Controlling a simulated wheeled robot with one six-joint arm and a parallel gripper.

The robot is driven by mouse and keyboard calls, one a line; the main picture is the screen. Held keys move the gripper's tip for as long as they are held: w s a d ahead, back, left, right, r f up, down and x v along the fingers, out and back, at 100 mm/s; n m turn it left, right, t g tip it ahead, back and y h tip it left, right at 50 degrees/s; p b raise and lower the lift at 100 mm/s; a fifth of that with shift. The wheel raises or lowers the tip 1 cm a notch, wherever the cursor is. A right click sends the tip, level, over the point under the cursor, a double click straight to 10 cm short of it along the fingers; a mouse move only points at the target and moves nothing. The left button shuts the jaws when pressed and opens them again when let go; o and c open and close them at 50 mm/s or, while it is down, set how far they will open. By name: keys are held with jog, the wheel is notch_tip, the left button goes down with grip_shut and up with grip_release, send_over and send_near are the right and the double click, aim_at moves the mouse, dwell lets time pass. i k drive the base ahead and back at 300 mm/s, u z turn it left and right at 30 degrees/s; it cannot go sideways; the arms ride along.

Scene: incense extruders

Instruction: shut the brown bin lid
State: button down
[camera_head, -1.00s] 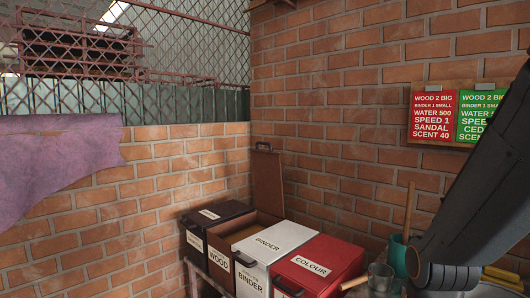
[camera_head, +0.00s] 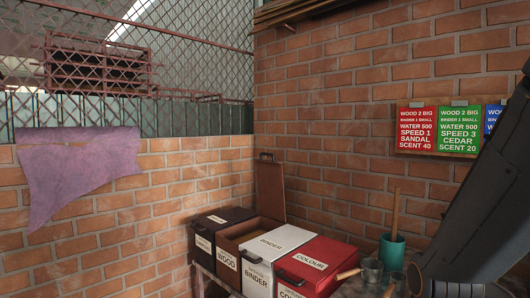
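The brown bin (camera_head: 230,236), labelled WOOD, stands in a row of bins in the corner by the brick wall. Its brown lid (camera_head: 270,188) is open and stands upright at the back of the bin, near the wall, with a handle at its top edge. Brown contents show faintly inside the bin. Only part of my dark arm shows at the right edge; my gripper is outside the picture.
A black bin (camera_head: 219,219) stands left of the brown one; a white BINDER bin (camera_head: 273,243) and a red COLOUR bin (camera_head: 312,262) stand right, lids shut. Metal cups (camera_head: 371,271) and a teal pot (camera_head: 392,250) with a stick stand further right. Recipe boards (camera_head: 458,130) hang above.

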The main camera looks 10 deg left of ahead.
aim_at(269, 173)
jog(key=u, duration=1.5)
jog(key=i, duration=1.05)
jog(key=u, duration=0.65)
jog(key=i, duration=1.05)
jog(key=z, duration=1.15)
jog(key=i, duration=0.9)
jog(key=z, duration=1.05)
